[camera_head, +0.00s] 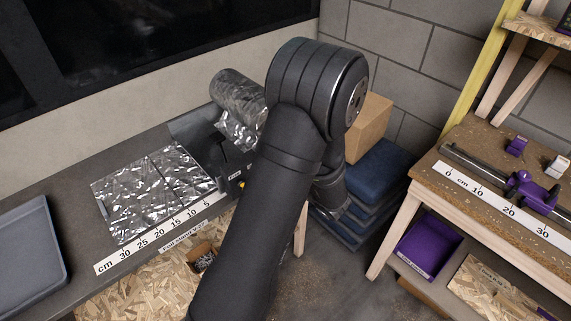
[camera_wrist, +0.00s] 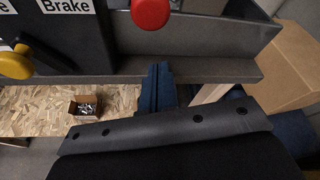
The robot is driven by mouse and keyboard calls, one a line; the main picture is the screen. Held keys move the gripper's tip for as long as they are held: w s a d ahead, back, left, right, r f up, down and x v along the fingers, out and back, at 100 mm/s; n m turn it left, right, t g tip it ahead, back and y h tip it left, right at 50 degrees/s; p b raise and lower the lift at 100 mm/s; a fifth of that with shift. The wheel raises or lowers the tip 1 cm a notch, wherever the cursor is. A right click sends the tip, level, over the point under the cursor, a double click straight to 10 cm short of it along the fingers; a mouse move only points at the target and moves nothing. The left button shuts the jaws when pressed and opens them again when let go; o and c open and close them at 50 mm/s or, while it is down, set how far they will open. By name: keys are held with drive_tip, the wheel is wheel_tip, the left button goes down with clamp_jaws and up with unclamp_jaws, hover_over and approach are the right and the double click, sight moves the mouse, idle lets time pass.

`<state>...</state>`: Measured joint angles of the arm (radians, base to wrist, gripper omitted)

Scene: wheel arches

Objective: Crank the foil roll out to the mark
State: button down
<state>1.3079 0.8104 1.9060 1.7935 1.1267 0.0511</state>
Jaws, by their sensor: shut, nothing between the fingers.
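The silver foil roll (camera_head: 238,92) sits at the back of the grey bench, partly behind my arm. A crinkled foil sheet (camera_head: 150,190) lies flat on the bench, its left edge near 30 on the white cm scale (camera_head: 160,234). I cannot make out a separate mark. In the wrist view, a red knob (camera_wrist: 150,12) is just above my gripper (camera_wrist: 161,72), and a yellow knob (camera_wrist: 15,63) is at the left, near a "Brake" label (camera_wrist: 66,5). My fingers are shut and empty, apart from both knobs in the picture. In the head view my arm hides the gripper.
A small box of metal parts (camera_wrist: 86,106) sits on the chipboard shelf below. A cardboard box (camera_head: 369,126) stands on blue stacked items (camera_head: 382,172) behind my arm. A second bench (camera_head: 500,210) with purple fittings is at the right. A grey tray (camera_head: 30,250) is at the left.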

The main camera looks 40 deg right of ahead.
drive_tip(key=d+v, duration=0.1)
drive_tip(key=v, duration=0.9)
drive_tip(key=w+a+r+n+g+y, duration=0.7)
drive_tip(key=w+n+g, duration=0.2)
drive_tip(key=n, duration=0.2)
drive_tip(key=w+d+r+n+g+h, duration=0.1)
drive_tip(key=w+r+n+g+h, duration=0.2)
drive_tip(key=r, duration=0.4)
drive_tip(key=w+d+r+n+g+h, duration=0.1)
drive_tip(key=d+r+g+h, duration=0.1)
drive_tip(key=r+h, duration=0.35)
drive_tip(key=shift+y, duration=0.65)
drive_tip(key=f, duration=0.4)
drive_tip(key=d+f, duration=0.1)
drive_tip(key=f, duration=0.3)
drive_tip(key=d+f, duration=0.1)
drive_tip(key=f, duration=0.3)
drive_tip(key=shift+s+f, duration=0.15)
